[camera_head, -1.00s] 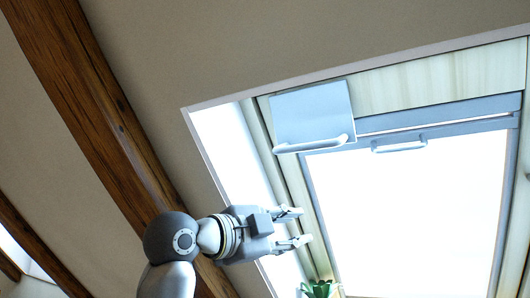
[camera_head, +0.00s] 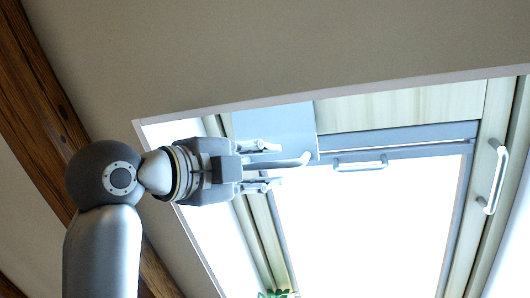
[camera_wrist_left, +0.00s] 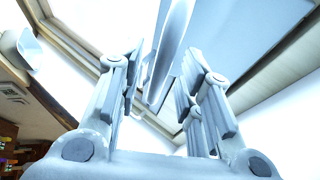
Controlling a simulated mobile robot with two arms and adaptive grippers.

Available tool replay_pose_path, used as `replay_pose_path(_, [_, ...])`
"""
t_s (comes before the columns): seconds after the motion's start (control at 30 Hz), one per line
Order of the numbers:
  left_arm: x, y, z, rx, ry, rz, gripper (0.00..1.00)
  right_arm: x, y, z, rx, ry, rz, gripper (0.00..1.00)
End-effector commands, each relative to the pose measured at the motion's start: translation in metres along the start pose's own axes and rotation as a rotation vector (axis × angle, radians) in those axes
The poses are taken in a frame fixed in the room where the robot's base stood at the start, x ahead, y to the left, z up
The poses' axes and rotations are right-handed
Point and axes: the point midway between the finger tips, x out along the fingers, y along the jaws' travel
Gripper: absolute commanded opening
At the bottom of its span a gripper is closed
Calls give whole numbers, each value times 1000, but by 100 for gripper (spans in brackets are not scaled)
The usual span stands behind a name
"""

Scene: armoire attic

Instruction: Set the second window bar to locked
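A grey-blue panel (camera_head: 290,122) sits at the upper left of the skylight, with a pale bar handle (camera_head: 296,161) along its lower edge. My left gripper (camera_head: 274,165) is at this bar, its fingers apart above and below it in the head view. In the left wrist view, the bar (camera_wrist_left: 172,50) runs between the spread fingers (camera_wrist_left: 160,85), and I see no clear grip on it. A smaller bar (camera_head: 361,165) is on the window's top rail, and another bar (camera_head: 496,176) is on the right frame. Which is the second bar I cannot tell. My right gripper is not in view.
The bright window pane (camera_head: 365,225) fills the space below the rail. A green plant (camera_head: 278,294) shows at the bottom edge. Wooden beams (camera_head: 40,100) run along the sloped ceiling at left. The space below my gripper looks clear.

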Motion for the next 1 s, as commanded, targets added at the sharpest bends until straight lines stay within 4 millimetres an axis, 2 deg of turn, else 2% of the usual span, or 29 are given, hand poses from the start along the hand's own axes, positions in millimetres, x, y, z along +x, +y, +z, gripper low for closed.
replay_pose_path(0.13, [12, 0, 0, -2, 0, 1, 33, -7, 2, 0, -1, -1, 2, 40])
replay_pose_path(0.43, [15, 1, 0, -1, -1, 0, 33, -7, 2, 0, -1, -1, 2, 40])
replay_pose_path(0.47, [15, 1, 0, -1, -1, 0, 32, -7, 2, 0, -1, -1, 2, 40])
replay_pose_path(0.7, [15, 1, 1, -1, -1, 0, 1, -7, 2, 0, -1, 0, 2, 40])
replay_pose_path(1.0, [15, 1, 1, -1, -1, 1, 0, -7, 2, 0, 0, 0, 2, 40])
